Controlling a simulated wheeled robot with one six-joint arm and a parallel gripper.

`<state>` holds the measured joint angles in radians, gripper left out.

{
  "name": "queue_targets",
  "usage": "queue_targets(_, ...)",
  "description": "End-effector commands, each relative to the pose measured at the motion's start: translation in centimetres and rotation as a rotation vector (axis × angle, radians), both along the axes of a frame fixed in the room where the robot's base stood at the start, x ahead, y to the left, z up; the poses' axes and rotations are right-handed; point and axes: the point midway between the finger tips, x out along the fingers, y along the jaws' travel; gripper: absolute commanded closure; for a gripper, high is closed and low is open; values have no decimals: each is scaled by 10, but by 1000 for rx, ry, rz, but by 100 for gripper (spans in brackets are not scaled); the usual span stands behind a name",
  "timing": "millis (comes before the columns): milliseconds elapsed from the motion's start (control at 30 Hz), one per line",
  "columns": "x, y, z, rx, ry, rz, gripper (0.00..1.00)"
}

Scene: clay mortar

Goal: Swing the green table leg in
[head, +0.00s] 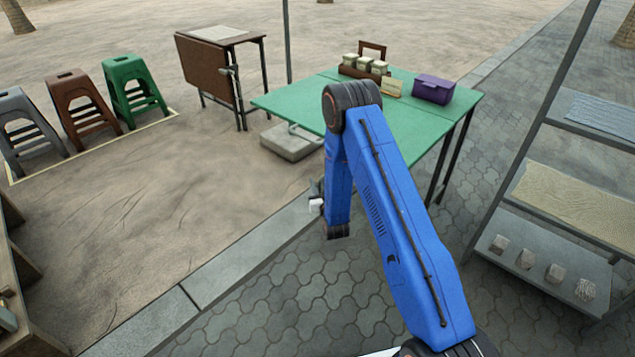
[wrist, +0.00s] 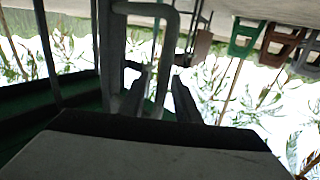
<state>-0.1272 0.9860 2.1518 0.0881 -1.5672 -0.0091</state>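The green table (head: 280,100) stands upright ahead, its near left part behind my arm. Two dark legs (head: 440,165) show at its right end; the leg at my gripper is hidden in the head view. In the wrist view, which is upside down, a dark grey leg (wrist: 105,50) stands close, with a grey loop handle (wrist: 147,9) beside it. My gripper (wrist: 163,92) is open, with the handle's long bar between its two separated fingers. I cannot tell whether either finger touches it. In the head view the gripper is mostly hidden behind my forearm.
A purple box (head: 433,89) and a wooden rack with jars (head: 362,72) stand on the tabletop. A grey block (head: 290,142) lies by the table. A folded brown table (head: 205,75) and several stools (head: 133,85) stand left. A shelf (head: 545,255) stands right.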

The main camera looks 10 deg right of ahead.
Motion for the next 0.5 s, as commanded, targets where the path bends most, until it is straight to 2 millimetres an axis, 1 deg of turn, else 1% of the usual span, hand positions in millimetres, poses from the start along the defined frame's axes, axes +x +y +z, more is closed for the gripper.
queue_targets(33, 5, 0, 0, 0, -1, 0, 71)
queue_targets(167, 11, 0, 0, 0, 0, 0, 71)
queue_targets(467, 12, 0, 0, 0, 0, 0, 71)
queue_targets(500, 12, 1, 0, 0, 0, 0, 80)
